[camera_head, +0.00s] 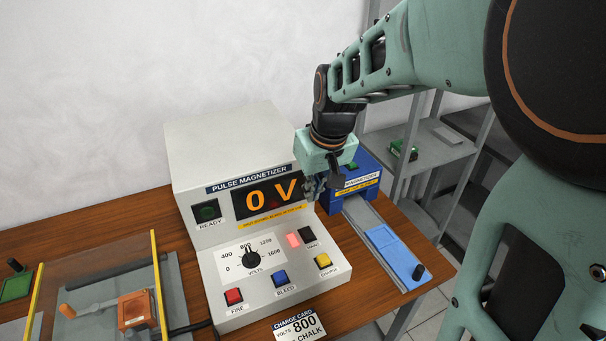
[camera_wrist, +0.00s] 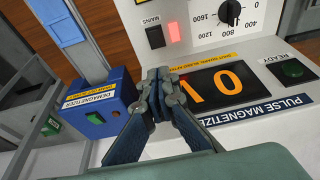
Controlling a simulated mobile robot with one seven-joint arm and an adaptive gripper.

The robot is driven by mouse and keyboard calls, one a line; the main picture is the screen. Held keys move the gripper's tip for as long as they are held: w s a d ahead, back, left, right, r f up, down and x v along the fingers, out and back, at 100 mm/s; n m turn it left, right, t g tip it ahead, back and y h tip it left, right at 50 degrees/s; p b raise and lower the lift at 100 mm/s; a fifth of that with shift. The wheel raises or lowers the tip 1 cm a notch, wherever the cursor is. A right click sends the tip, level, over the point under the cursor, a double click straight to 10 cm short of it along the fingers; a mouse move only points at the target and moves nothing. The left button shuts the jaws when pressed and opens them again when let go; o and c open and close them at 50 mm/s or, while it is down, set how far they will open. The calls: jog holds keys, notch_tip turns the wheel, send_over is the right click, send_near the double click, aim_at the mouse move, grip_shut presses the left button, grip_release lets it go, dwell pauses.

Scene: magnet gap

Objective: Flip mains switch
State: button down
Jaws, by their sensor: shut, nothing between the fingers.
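The mains switch (camera_head: 308,233) is a small black rocker on the sloped panel of the pulse magnetizer (camera_head: 225,150). A lit red lamp (camera_head: 292,239) is beside it. In the wrist view the switch (camera_wrist: 155,37) and the lamp (camera_wrist: 174,33) are beyond my fingertips, near the top. My gripper (camera_head: 313,192) is shut and empty, above and behind the switch, near the right edge of the display. In the wrist view its fingers (camera_wrist: 163,92) meet between the display and the blue demagnetizer, apart from the switch. The display (camera_head: 270,197) reads 0 V.
The blue demagnetizer (camera_head: 364,188) stands close to the right of my gripper. A volts knob (camera_head: 250,258) and red (camera_head: 233,297), blue (camera_head: 280,278) and yellow (camera_head: 323,260) buttons share the panel. A charge card (camera_head: 300,326) reading 800 is in front. Metal shelves (camera_head: 440,150) stand at right.

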send_near(305, 229)
jog(key=x, duration=0.5)
jog(key=shift+w+a+f, duration=0.1)
jog(key=shift+w+f, duration=0.05)
jog(key=shift+f, duration=0.6)
jog(key=shift+p, duration=0.35)
